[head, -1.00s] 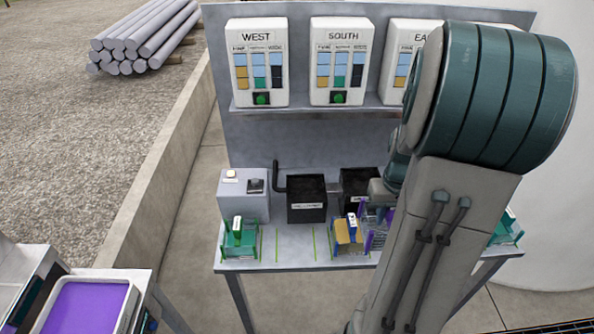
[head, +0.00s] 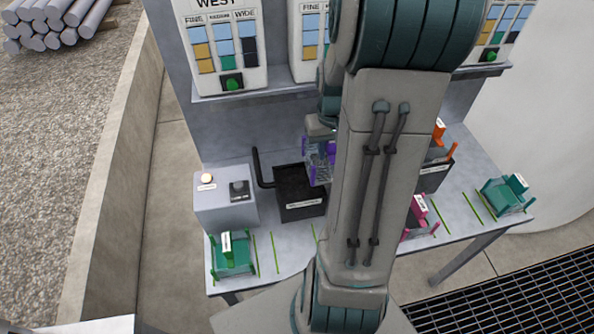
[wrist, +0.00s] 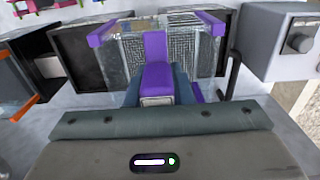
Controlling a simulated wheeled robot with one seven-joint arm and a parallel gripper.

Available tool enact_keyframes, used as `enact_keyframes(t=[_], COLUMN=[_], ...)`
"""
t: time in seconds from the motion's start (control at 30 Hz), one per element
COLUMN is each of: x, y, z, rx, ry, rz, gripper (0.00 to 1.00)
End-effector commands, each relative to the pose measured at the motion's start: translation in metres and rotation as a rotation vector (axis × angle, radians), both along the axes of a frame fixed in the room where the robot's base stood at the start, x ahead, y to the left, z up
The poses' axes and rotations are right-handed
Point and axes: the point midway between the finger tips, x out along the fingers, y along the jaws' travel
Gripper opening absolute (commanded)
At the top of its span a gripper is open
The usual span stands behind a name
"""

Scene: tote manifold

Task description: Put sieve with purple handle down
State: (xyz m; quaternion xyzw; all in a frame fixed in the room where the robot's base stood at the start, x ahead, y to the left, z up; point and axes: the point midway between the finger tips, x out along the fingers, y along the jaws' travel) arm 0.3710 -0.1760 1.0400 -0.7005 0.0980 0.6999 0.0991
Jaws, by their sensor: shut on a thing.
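The sieve with the purple handle (wrist: 155,48) is in the wrist view, with clear side walls, grey mesh and purple trim. My gripper (wrist: 157,88) is shut on its handle. In the head view the sieve (head: 318,165) shows only in part, by the right side of a black bin (head: 300,207); my arm hides the rest of it and my fingers. It appears to be held above the bench (head: 292,246); I cannot tell whether it touches anything.
A grey box (head: 222,207) with a knob stands left of the bin. A green-framed item (head: 232,258) sits at the bench's front left. Pink (head: 417,215), orange (head: 438,140) and green (head: 507,195) items stand on the right. Green lines mark bare bench strips.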

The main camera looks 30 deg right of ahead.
Motion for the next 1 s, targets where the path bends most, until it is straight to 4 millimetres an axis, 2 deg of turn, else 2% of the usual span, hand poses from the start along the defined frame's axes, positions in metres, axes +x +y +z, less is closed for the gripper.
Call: enact_keyframes(t=[0.03,0.13,0.37,0.57,0.8,1.0], x=[0.008,0.022,0.042,0.044,0.044,0.044], y=[0.010,0.028,0.054,0.057,0.057,0.057], z=[-0.014,-0.028,-0.044,-0.052,-0.082,-0.083], rx=[0.000,0.000,0.000,0.000,0.000,0.000], ry=[0.000,0.001,0.000,0.001,0.000,-0.001], rz=[0.008,0.006,0.003,0.000,-0.001,-0.001], gripper=[0.00,0.00,0.00,0.00,0.00,0.00])
